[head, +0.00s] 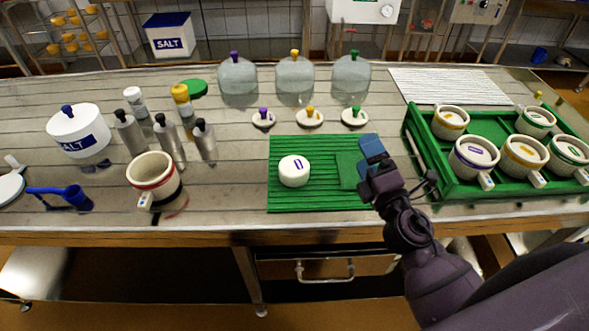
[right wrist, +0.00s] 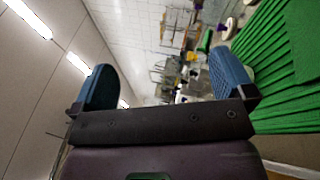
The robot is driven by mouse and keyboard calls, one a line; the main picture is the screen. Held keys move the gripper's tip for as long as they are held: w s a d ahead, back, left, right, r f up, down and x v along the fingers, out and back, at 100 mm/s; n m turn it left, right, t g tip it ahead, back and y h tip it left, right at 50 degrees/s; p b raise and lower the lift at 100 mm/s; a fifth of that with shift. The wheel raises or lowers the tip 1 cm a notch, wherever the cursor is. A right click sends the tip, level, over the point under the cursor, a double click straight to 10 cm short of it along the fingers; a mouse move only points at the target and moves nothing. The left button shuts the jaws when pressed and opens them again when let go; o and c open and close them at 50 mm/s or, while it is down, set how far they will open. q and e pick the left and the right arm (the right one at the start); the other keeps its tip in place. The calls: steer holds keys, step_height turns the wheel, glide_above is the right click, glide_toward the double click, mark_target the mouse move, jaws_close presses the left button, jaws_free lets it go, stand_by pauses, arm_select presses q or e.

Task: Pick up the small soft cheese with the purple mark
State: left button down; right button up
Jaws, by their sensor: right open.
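The small white soft cheese (head: 294,171) with a purple mark on its top sits on the left part of the green ridged mat (head: 300,203) in the head view. My right gripper (head: 371,150) is over the right side of the mat, to the right of the cheese and apart from it. In the right wrist view its two blue fingers (right wrist: 165,85) are spread wide with nothing between them. The green mat (right wrist: 270,75) shows at the right of that view. My left gripper is not in view.
A green crate (head: 473,189) with several marked moulds stands right of the mat. Small lids with purple (head: 263,119), yellow (head: 310,117) and green (head: 355,117) knobs lie behind it, before glass domes. A striped mould (head: 153,180) and several bottles stand left.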

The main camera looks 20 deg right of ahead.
steer(key=w+a+f+n+g+y, duration=0.3)
steer(key=a+n+y, duration=0.4)
steer(key=n, duration=0.7)
steer(key=n+g, duration=0.6)
steer(key=n, duration=0.1)
glide_toward(302, 170)
steer(key=shift+w+a+r+y+p, duration=0.45)
steer(key=shift+w+a+r, duration=0.15)
steer(key=shift+r, duration=0.1)
steer(key=shift+d+f+n, duration=0.1)
steer(key=shift+f+n, duration=0.2)
steer(key=shift+w+f+h, duration=0.25)
steer(key=shift+g, duration=0.3)
steer(key=x, duration=0.5)
steer(key=shift+s, duration=0.1)
steer(key=shift+d+f+x, duration=0.15)
steer(key=shift+f+x, duration=0.05)
steer(key=shift+x, duration=1.15)
steer(key=shift+d+f+x, duration=0.1)
steer(key=shift+f+x, duration=0.05)
steer(key=shift+x, duration=1.2)
steer(key=shift+c, duration=0.2)
steer(key=c, duration=0.6)
